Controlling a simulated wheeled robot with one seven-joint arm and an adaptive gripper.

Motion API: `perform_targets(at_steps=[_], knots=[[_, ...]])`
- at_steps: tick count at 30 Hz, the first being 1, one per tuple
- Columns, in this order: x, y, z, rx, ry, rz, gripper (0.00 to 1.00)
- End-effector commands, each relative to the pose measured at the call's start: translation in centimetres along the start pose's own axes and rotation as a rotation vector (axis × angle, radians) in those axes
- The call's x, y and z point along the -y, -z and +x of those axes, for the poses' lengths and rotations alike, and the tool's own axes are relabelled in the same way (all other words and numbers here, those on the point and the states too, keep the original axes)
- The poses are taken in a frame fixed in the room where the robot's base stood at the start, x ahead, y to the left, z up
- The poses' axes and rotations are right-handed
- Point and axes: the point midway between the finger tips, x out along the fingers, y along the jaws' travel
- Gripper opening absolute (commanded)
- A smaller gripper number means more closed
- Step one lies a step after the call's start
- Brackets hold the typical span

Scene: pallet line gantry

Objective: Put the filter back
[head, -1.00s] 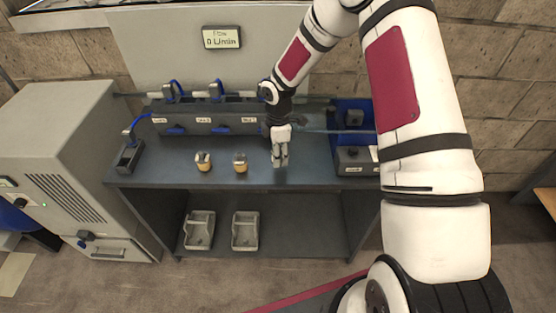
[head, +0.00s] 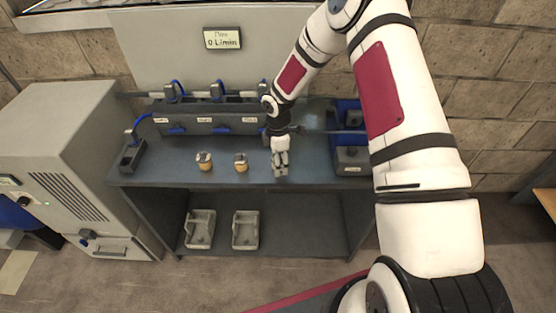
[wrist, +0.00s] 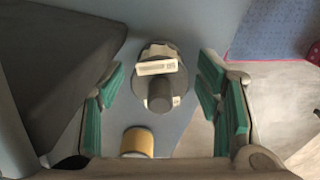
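My gripper (head: 280,168) is over the front right part of the bench, pointing down. In the wrist view its teal-padded fingers (wrist: 162,100) are spread wide. Between them, with space on both sides, is a dark grey round thing (wrist: 159,97) with a knob-like middle and white labels; I cannot tell for sure whether it is a filter. A tan cylinder (wrist: 137,141) shows low in the wrist view.
A dark housing row (head: 205,122) with labels and blue handles runs along the bench's back. A display (head: 222,38) above reads 0 L/min. A blue bin (head: 345,108) and dark box (head: 352,158) stand right. Two grey trays (head: 245,230) sit below. A grey cabinet (head: 60,160) stands left.

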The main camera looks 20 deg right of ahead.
Motion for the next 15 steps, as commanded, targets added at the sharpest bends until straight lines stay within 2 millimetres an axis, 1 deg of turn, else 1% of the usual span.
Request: perform_targets(at_steps=[5, 8, 11, 15], knots=[[0.0, 0.0, -0.1, 0.000, 0.000, 0.000, 0.59], [-0.1, 0.0, -0.6, 0.000, -0.002, 0.001, 0.59], [-0.2, -0.1, -1.8, 0.000, -0.003, 0.002, 0.59], [-0.2, -0.1, -4.3, 0.000, -0.005, 0.001, 0.59]])
